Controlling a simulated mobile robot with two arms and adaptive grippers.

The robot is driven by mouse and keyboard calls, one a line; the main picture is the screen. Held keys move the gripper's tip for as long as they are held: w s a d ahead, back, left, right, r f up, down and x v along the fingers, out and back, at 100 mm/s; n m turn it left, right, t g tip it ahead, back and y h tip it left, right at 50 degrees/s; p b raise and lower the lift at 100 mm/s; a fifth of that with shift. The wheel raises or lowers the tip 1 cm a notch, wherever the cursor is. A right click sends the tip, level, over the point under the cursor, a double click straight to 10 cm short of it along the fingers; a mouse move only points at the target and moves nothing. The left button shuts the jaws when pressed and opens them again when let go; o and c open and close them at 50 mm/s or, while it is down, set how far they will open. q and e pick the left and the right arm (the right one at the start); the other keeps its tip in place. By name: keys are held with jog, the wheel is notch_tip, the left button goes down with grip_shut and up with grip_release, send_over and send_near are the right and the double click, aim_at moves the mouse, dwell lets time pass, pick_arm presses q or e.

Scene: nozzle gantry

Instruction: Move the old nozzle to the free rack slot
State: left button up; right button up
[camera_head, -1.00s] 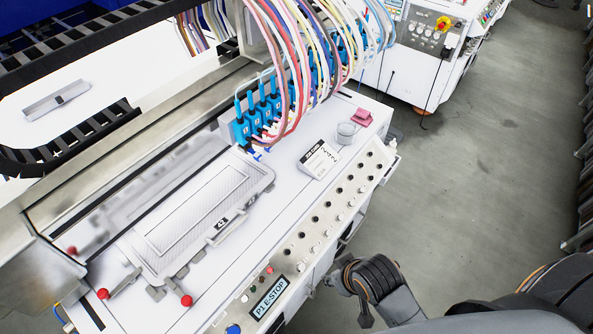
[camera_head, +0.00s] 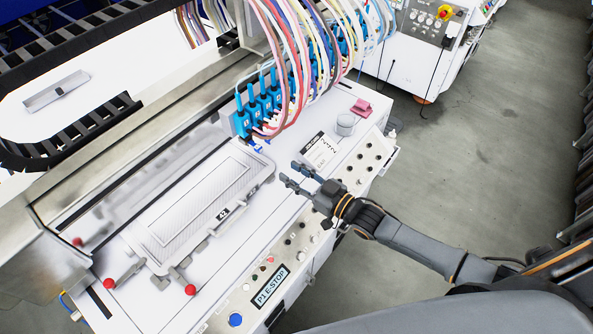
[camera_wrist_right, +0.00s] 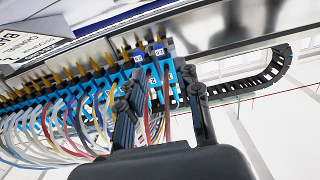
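A row of blue nozzle blocks (camera_head: 268,98) with coloured hoses stands in the rack at the back of the white machine top. I cannot tell which is the old nozzle, nor make out the free slot. My right gripper (camera_head: 290,172) is open and empty above the machine's front edge, in front of and apart from the row. In the wrist view its fingers (camera_wrist_right: 162,75) are spread, with the row beyond them. My left gripper is out of view.
A white tray-like cover (camera_head: 205,205) lies left of my right gripper. A white label card (camera_head: 319,150), a clear cup (camera_head: 346,123) and a pink item (camera_head: 361,107) sit near the gripper. The hoses (camera_head: 290,45) arch above the row. Grey floor (camera_head: 480,150) lies at the right.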

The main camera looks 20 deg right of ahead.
aim_at(261, 149)
jog(key=b+x, duration=0.1)
jog(key=x, duration=0.1)
jog(key=b+x, duration=0.1)
jog(key=x, duration=0.2)
jog(key=b+x, duration=0.2)
jog(key=x, duration=0.1)
jog(key=shift+w+d+r, duration=0.15)
jog(key=shift+w+r, duration=0.15)
jog(key=shift+r, duration=0.05)
jog(key=shift+x, duration=0.8)
grip_shut()
jog(key=shift+r, duration=0.1)
jog(key=shift+r, duration=0.2)
jog(key=shift+s, duration=0.15)
jog(key=p+v, duration=0.3)
jog(key=v, duration=0.3)
dwell(0.9)
